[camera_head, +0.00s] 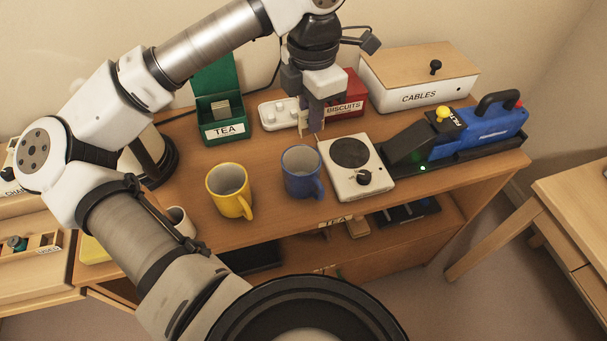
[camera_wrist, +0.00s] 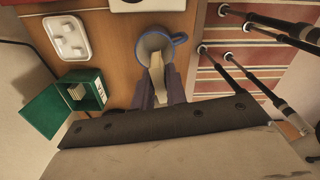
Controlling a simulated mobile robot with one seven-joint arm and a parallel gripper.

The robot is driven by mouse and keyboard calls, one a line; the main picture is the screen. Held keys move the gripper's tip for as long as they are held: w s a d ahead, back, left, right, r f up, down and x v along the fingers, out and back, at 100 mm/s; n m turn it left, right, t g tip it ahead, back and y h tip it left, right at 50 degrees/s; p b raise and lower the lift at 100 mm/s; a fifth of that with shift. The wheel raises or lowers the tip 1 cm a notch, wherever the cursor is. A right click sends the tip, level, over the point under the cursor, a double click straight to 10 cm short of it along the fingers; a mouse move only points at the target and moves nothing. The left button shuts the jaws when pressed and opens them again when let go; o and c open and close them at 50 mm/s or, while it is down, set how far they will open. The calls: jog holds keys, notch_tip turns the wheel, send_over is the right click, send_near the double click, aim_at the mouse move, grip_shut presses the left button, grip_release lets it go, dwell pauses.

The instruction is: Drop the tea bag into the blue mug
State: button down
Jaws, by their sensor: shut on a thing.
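The blue mug (camera_head: 302,172) stands upright on the desk, its handle toward the front right. In the wrist view the mug (camera_wrist: 173,42) is just beyond my fingertips, its opening facing the camera. My gripper (camera_head: 312,128) points down behind the mug. In the wrist view my gripper (camera_wrist: 160,84) is shut on a pale, flat tea bag (camera_wrist: 157,72). The tea bag overlaps the mug's near rim in that view; I cannot tell its height over the mug. The open green tea box (camera_head: 222,113) holds several pale bags.
A yellow mug (camera_head: 229,187) stands left of the blue one. A white hot plate (camera_head: 352,180) is close on the right.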

aim_at(310, 135)
jog(key=shift+f+b, duration=0.9)
jog(key=shift+f, duration=1.65)
jog(key=c, duration=1.3)
grip_release()
jog(key=shift+c, duration=0.2)
jog(key=shift+r, duration=0.15)
notch_tip(310, 135, up, 14)
jog(key=shift+f+b, duration=0.2)
jog(key=shift+b, duration=0.4)
